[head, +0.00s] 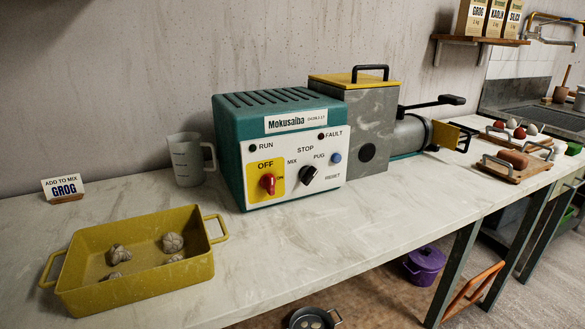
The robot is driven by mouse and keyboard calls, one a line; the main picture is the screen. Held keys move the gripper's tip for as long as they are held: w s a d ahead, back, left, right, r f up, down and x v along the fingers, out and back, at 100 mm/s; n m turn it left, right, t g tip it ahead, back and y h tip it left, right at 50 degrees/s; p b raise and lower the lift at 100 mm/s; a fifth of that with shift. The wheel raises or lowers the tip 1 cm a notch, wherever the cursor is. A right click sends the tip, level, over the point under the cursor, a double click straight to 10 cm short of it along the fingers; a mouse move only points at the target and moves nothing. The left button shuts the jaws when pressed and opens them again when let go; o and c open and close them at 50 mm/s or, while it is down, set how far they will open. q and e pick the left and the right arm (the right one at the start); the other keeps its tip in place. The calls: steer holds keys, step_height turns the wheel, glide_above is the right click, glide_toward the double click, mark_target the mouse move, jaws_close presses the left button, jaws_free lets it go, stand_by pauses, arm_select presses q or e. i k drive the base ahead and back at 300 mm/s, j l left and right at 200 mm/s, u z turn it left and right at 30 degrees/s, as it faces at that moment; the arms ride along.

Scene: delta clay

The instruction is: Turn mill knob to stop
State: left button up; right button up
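The teal mill (232,150), labelled Mokusaiba, stands on the worktop against the wall. Its white front panel (330,188) has a black knob (308,174) set among the labels MIX, STOP and PUG. The knob looks slanted to the upper right, toward PUG, but it is too small to be sure. A red switch (268,183) sits on a yellow plate under the word OFF. A blue RESET button (336,157) is right of the knob. Two small dark lamps mark RUN and FAULT. Neither of my grippers is in view.
A yellow tray (137,288) with several clay lumps stands at front left. The grey hopper (366,115) and barrel extend right. The worktop (330,230) before the panel is clear.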

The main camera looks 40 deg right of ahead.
mark_target(306, 173)
steer(key=z, duration=1.3)
